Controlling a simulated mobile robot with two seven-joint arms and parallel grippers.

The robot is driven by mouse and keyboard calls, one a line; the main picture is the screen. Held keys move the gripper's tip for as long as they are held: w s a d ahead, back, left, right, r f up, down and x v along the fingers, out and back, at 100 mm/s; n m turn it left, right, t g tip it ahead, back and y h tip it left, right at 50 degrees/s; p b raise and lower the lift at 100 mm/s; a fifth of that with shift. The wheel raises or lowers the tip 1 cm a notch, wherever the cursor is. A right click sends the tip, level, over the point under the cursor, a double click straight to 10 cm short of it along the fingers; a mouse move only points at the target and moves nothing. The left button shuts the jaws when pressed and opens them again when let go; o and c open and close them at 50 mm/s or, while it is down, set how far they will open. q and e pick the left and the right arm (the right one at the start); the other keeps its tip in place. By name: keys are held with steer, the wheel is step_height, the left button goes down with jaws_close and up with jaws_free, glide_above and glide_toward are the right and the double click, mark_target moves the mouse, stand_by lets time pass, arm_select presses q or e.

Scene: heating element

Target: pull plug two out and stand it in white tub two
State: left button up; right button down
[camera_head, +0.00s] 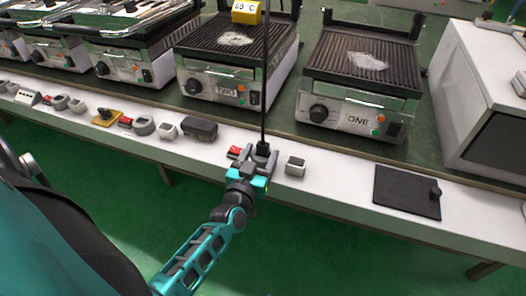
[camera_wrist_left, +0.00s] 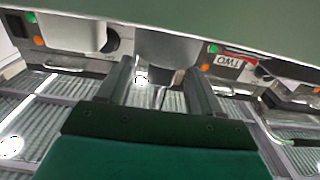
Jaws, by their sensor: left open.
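Grill two (camera_head: 225,88), with a TWO label, stands at the back of the long white bench; its label also shows upside down in the left wrist view (camera_wrist_left: 228,60). A black cord (camera_head: 265,90) hangs in front of its right side, down to a dark plug (camera_head: 263,149) at the bench's front. My left gripper (camera_head: 256,168) is open, its fingers close to this plug; I cannot tell whether they touch it. The fingers stand apart in the left wrist view (camera_wrist_left: 161,72). A small white tub (camera_head: 295,166) sits just right of the gripper; I cannot read a number on it.
A red piece (camera_head: 234,152), a black box (camera_head: 199,129) and several small tubs and blocks line the front edge leftward. A yellow 60 °C tag (camera_head: 246,12) is at the top.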

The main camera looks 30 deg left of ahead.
mark_target(261, 151)
arm_select(q)
steer(key=b+x, duration=0.1)
steer(key=x, duration=0.3)
steer(key=shift+w+a+r, duration=0.1)
steer(key=shift+w+a, duration=0.1)
steer(key=shift+w, duration=0.1)
steer(key=c, duration=1.1)
